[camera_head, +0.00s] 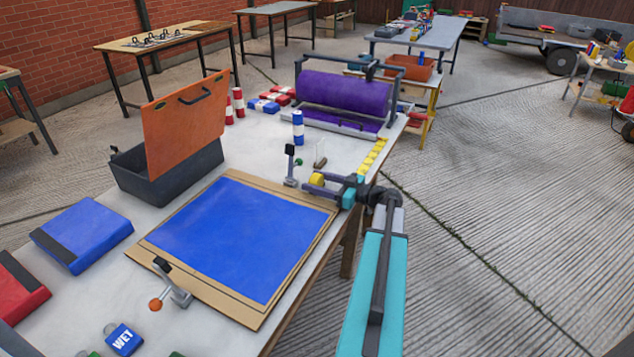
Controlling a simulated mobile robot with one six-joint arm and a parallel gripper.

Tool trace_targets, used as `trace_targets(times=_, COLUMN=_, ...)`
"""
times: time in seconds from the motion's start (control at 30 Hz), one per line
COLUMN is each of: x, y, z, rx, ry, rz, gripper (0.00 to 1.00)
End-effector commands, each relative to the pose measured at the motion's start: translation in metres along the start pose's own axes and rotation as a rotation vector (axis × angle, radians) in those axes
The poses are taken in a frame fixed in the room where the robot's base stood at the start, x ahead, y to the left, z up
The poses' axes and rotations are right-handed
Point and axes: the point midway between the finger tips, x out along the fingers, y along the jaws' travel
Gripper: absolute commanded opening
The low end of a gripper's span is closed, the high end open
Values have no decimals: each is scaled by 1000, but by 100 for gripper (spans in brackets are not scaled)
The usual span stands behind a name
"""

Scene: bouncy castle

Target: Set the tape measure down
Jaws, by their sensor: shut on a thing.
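The tape measure (316,180), small and yellow, is at the end of my gripper (323,186), near the right edge of the white table (235,165). My gripper is shut on it, and dark fingers hide part of it. It shows just beyond the far right corner of the blue sheet on its tan board (258,314). I cannot tell whether the tape measure touches the table or is held above it.
A clamp (291,165) stands close left of my gripper. Several yellow pieces (373,155) line the table edge beyond it. A purple roll (345,95) and red, white and blue cylinders (298,128) stand farther back. An open dark case (165,175) is at left.

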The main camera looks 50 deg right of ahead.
Motion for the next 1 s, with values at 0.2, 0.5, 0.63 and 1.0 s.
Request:
trace_targets(times=0.2, x=0, y=0, z=1, rx=0, ry=0, rz=0, gripper=71)
trace_targets(times=0.5, x=0, y=0, z=1, rx=0, ry=0, rz=-1, gripper=71)
trace_targets(times=0.63, x=-1, y=0, z=-1, rx=0, ry=0, rz=0, gripper=71)
trace_targets(times=1.0, x=-43, y=0, z=-1, rx=0, ry=-1, rz=1, gripper=71)
